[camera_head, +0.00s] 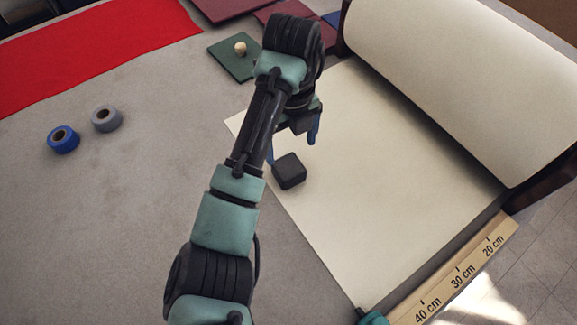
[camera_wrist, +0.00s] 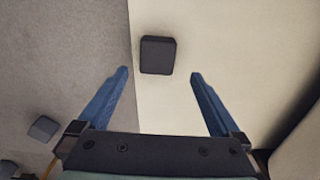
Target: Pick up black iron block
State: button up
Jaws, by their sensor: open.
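The black iron block (camera_head: 289,171) is a small dark cube with rounded edges. It sits on the cream sheet (camera_head: 400,210) near its left edge. In the wrist view the block (camera_wrist: 158,55) lies just beyond the fingertips, between their lines and a little left of the middle. My gripper (camera_head: 291,147) has blue fingers spread apart, and it is open and empty. In the wrist view both fingers of my gripper (camera_wrist: 161,74) show, with a clear gap between them. The arm hides part of the gripper in the head view.
A large cream roll (camera_head: 465,75) lies at the right. A wooden ruler (camera_head: 462,275) lies along the front right. Blue tape (camera_head: 63,139) and grey tape (camera_head: 107,118) sit at the left, near red cloth (camera_head: 90,50). A green book (camera_head: 232,62) bears a small pale object (camera_head: 240,48).

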aim_at(288, 165)
jog(key=f+p, duration=0.1)
jog(key=f, duration=0.7)
jog(key=shift+s+a+f+p, duration=0.1)
jog(key=shift+a+f+p, duration=0.1)
jog(key=shift+f+p, duration=0.15)
jog(key=shift+r, duration=0.1)
grip_shut()
jog(key=shift+r, duration=0.15)
